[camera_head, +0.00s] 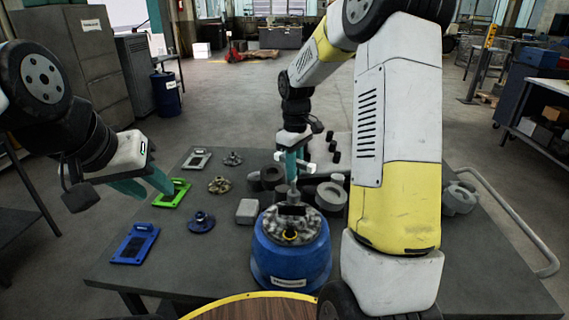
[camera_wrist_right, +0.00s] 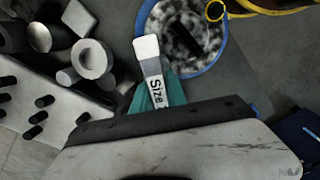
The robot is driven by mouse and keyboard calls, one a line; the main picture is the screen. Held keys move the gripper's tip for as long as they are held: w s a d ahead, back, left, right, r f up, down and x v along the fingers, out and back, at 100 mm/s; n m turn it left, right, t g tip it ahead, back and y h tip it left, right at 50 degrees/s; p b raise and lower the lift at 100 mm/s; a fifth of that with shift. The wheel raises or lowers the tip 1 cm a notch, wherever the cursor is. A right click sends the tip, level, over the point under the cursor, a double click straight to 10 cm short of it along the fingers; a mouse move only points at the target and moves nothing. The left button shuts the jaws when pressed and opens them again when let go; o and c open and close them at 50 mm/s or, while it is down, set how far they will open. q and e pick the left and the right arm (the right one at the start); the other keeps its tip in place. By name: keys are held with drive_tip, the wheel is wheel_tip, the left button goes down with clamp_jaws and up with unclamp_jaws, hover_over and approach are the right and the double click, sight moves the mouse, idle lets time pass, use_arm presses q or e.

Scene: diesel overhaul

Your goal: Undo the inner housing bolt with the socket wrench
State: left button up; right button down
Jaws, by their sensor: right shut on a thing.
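The blue housing (camera_head: 290,262) stands at the table's front middle, with a mottled grey top, a dark slot and a small yellow ring (camera_head: 291,236). The inner bolt cannot be made out. My right gripper (camera_head: 291,168) is above the housing and shut on a pale upright tool, seemingly the socket wrench (camera_head: 293,194). In the right wrist view the wrench (camera_wrist_right: 148,60) has a "Size" label and sits between the teal fingers; its tip overlaps the housing's rim (camera_wrist_right: 138,22). Whether it touches a bolt is hidden. My left gripper (camera_head: 150,186) is open and empty near a green tray (camera_head: 172,193).
A blue tray (camera_head: 135,243), a grey tray (camera_head: 196,159) and several flanged parts (camera_head: 201,222) lie on the table (camera_head: 190,275) at left. Grey rings (camera_head: 331,196) and black pegs stand behind the housing. My right arm hides the table's right middle.

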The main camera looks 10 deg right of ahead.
drive_tip(key=n, duration=1.1)
drive_tip(key=shift+d+n, duration=0.1)
drive_tip(key=shift+n, duration=0.2)
drive_tip(key=n, duration=0.3)
drive_tip(key=shift+n, duration=0.4)
drive_tip(key=shift+r, duration=0.1)
